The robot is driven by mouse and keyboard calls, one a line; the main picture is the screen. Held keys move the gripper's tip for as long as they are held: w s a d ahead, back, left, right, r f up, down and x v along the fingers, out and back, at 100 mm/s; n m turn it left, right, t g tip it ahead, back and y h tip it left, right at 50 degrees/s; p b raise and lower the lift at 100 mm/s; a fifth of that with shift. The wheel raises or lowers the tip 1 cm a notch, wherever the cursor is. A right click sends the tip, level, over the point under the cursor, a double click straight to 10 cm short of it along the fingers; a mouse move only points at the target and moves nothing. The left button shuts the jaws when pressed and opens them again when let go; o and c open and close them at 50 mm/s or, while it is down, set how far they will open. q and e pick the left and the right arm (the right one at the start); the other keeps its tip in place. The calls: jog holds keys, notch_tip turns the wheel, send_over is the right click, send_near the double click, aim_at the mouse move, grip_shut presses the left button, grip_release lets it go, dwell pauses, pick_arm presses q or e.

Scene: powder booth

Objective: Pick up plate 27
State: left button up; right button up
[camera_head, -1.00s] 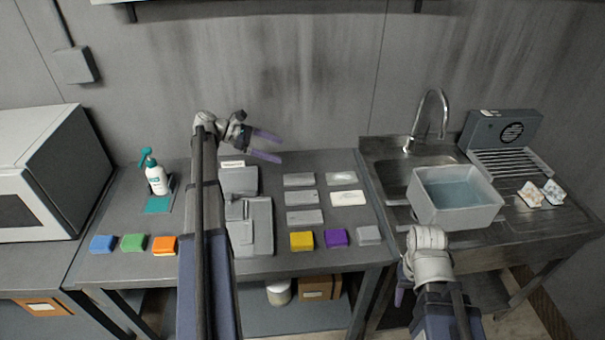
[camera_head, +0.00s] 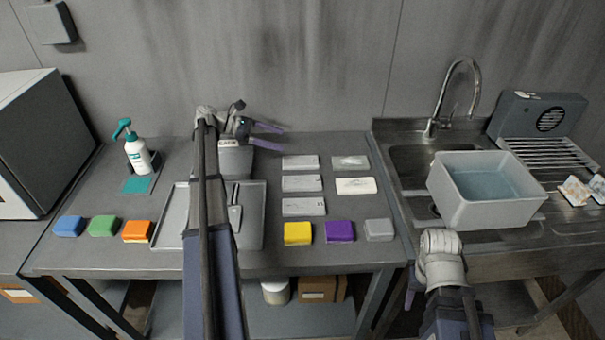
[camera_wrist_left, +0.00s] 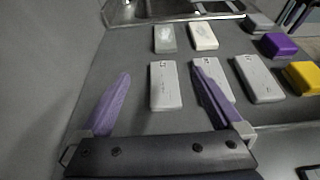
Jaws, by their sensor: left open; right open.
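Several flat, light grey plates lie in two columns on the table. The left column has a back plate (camera_head: 300,162), a middle plate (camera_head: 301,183) and a front plate (camera_head: 303,207). The right column has two paler-marked ones (camera_head: 351,162) (camera_head: 356,186). Their numbers are too small to read, so I cannot tell which is plate 27. My left gripper (camera_head: 268,137) is open and empty, left of and behind the back plate. In the left wrist view that plate (camera_wrist_left: 165,86) shows between the fingers; one finger partly covers the middle plate (camera_wrist_left: 228,82). My right gripper (camera_head: 410,298) is open, low before the sink.
Yellow (camera_head: 298,233), purple (camera_head: 339,231) and grey (camera_head: 378,229) blocks stand in front of the plates. A grey tray (camera_head: 252,222) lies under my left arm. A pump bottle (camera_head: 137,152) stands at left. A water-filled tub (camera_head: 488,211) sits at the sink.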

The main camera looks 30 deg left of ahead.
pick_arm(q)
jog(key=b, duration=0.4)
send_near(299, 161)
jog(key=shift+w+d, duration=0.6)
jog(key=shift+w, duration=0.2)
jog(key=shift+b+x, duration=0.4)
jog(key=shift+x, duration=0.9)
jog(key=shift+d+f+b, duration=0.25)
jog(key=shift+d+b, duration=0.05)
jog(key=shift+d, duration=0.1)
jog(key=b+x, duration=0.1)
jog(key=x, duration=0.3)
jog(key=shift+d+f+b, duration=0.1)
jog(key=shift+f+b, duration=0.15)
jog(key=shift+b, duration=0.15)
jog(key=shift+r, duration=0.1)
pick_arm(e)
notch_tip(299, 161, down, 9)
jog(key=shift+w, duration=0.15)
pick_arm(q)
jog(key=shift+c, duration=0.2)
grip_shut()
